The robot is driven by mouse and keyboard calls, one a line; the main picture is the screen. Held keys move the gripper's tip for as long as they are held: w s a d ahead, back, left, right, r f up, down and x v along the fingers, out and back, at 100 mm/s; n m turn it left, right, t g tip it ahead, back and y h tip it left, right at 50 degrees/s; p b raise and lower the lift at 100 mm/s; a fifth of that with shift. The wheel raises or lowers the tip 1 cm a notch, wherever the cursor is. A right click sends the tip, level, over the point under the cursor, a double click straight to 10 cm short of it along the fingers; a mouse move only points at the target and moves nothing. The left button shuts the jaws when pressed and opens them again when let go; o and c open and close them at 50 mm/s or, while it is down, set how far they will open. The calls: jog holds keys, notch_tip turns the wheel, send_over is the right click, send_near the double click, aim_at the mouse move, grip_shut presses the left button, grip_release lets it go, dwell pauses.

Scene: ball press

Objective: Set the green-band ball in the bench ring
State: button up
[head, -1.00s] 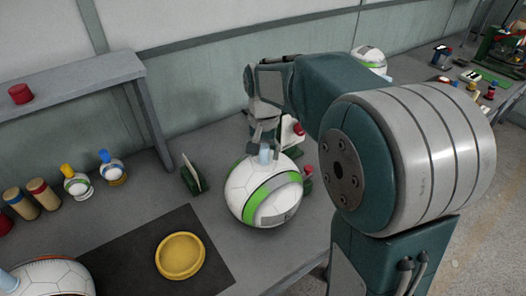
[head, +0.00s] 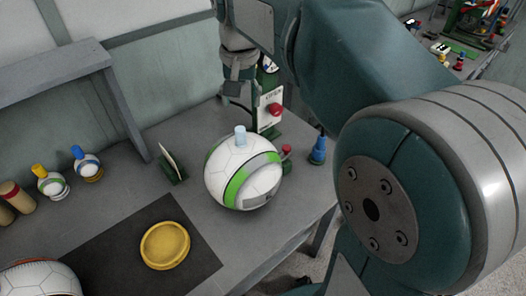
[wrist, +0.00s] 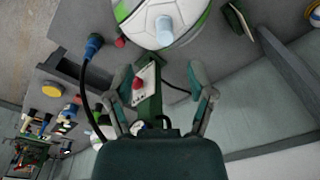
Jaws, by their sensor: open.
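The white ball with a green and grey band (head: 228,178) sits on the grey bench, with its pale blue knob (head: 240,136) on top. The yellow ring (head: 165,246) lies on a dark mat, left of and nearer than the ball, and looks empty. My gripper (head: 237,92) is open and empty, above and behind the ball, apart from the knob. Its two spread fingers show in the wrist view (wrist: 160,82).
A white panel with a red button (head: 275,108) stands behind the ball; a blue-topped piece (head: 318,150) is to its right. A small upright card holder (head: 172,165) is left. Another ball (head: 40,280) is at lower left.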

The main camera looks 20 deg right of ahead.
jog(key=s+f+n+t, duration=0.2)
jog(key=s+f, duration=0.1)
jog(key=s, duration=0.6)
jog(key=s+f+n+t, duration=0.2)
jog(key=s+f, duration=0.2)
jog(key=s, duration=0.5)
jog(key=shift+f+n+t, duration=0.25)
jog(key=shift+n+t, duration=0.05)
jog(key=shift+t, duration=0.1)
jog(key=shift+w, duration=0.1)
